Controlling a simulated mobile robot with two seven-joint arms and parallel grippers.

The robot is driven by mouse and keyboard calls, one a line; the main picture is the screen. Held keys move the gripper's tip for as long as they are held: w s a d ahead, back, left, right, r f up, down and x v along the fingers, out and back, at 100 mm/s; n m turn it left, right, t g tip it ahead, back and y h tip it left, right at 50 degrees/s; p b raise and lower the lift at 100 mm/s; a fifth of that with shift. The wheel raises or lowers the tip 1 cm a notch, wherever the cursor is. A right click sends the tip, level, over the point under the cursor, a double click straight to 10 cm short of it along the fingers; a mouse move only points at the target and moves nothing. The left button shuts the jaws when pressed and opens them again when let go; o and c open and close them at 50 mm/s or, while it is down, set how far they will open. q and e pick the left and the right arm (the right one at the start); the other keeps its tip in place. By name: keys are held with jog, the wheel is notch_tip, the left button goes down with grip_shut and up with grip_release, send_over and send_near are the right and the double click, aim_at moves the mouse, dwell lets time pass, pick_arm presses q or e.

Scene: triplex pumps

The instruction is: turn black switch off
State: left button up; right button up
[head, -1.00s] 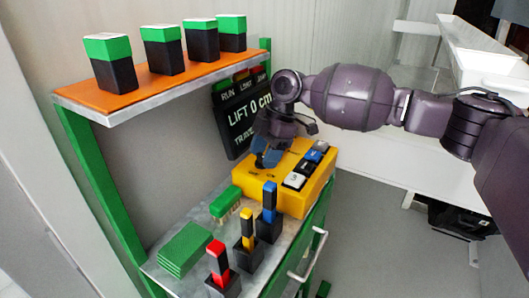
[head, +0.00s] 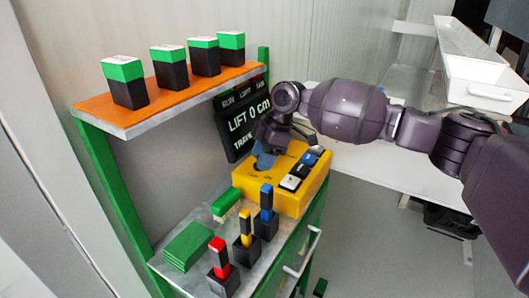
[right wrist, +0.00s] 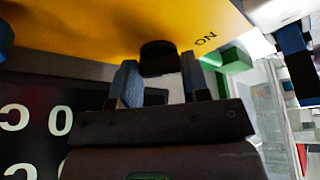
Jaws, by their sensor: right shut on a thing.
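The yellow control box (head: 285,203) stands at the far end of the metal worktop; it also fills the top of the right wrist view (right wrist: 80,25). My right gripper (head: 263,160) is over the box's left part. In the right wrist view its two blue-grey fingers (right wrist: 158,80) are on either side of the black switch (right wrist: 158,56), shut on it. The word ON is printed on the box beside the switch. The fingers hide most of the switch in the head view, so its exact angle is unclear. My left gripper is not in view.
White, black and blue buttons (head: 302,169) line the box's right side. Red (head: 219,262), yellow (head: 245,240) and blue (head: 266,205) levers stand in front, near green blocks (head: 188,246). A dark display (head: 243,124) reads LIFT 0 cm. An orange shelf (head: 170,100) holds several green-black blocks.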

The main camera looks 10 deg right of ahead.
jog(key=m+p, duration=0.2)
jog(key=r+m+t+p, duration=0.1)
jog(key=p, duration=0.1)
jog(key=shift+s+m, duration=0.15)
jog(key=shift+m, duration=0.25)
jog(key=m+t+p, duration=0.1)
jog(key=p, duration=0.1)
jog(key=shift+a+m+h+p, duration=0.1)
jog(key=shift+m+h+p, duration=0.2)
jog(key=shift+m, duration=0.1)
jog(key=m+p, duration=0.1)
jog(key=p, duration=0.1)
jog(key=m+p, duration=0.2)
jog(key=shift+s+f+t+h, duration=0.1)
jog(key=shift+f+t+h, duration=0.2)
jog(key=shift+t, duration=0.1)
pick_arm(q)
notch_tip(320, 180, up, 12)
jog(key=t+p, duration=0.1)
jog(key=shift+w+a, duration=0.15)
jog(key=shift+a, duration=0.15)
pick_arm(e)
jog(key=shift+f+m, duration=0.2)
jog(key=shift+m, duration=0.2)
jog(key=o, duration=0.6)
jog(key=shift+o, duration=0.2)
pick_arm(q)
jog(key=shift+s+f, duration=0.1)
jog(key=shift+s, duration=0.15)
